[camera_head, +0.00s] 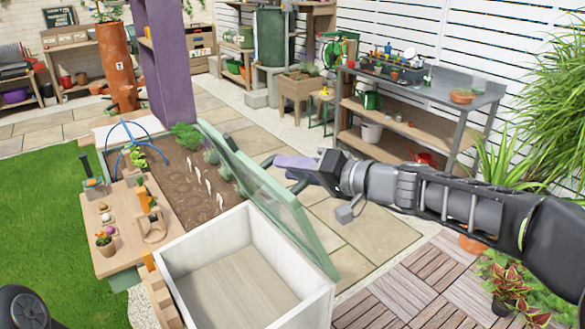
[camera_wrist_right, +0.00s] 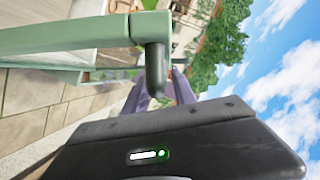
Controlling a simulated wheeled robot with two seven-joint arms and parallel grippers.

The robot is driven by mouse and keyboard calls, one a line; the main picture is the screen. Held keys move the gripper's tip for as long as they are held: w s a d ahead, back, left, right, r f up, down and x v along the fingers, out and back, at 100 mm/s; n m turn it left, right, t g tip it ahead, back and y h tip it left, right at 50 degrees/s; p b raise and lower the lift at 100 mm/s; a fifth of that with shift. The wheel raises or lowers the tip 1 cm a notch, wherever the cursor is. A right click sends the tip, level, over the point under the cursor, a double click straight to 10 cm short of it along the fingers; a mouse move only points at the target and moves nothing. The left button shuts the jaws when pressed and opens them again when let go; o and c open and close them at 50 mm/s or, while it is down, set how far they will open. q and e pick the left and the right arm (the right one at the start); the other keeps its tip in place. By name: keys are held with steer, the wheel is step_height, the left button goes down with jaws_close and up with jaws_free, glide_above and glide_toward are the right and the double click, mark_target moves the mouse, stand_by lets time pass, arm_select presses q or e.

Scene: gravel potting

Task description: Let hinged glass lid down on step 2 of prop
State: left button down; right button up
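The green-framed glass lid (camera_head: 268,190) stands steeply tilted open along the right side of the white-walled cold frame (camera_head: 290,262). My right gripper (camera_head: 284,168) is at the lid's outer side, near its upper part. In the right wrist view its two purple fingers (camera_wrist_right: 160,94) are apart, and a black handle (camera_wrist_right: 155,68) on the lid's green bar (camera_wrist_right: 70,36) overlaps the gap between them. I cannot tell whether they touch the handle. A wooden stepped piece (camera_head: 163,300), perhaps the prop, stands at the box's left wall, partly cut off. My left gripper is not in view.
A planting bed (camera_head: 190,205) with seedlings and white markers lies behind the empty box compartment. A wooden side shelf (camera_head: 118,220) with small pots and tools is at left. A purple post (camera_head: 168,65) rises behind. Paving (camera_head: 345,225) right of the lid is clear.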

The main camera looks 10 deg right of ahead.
jaws_close()
stand_by(1.2)
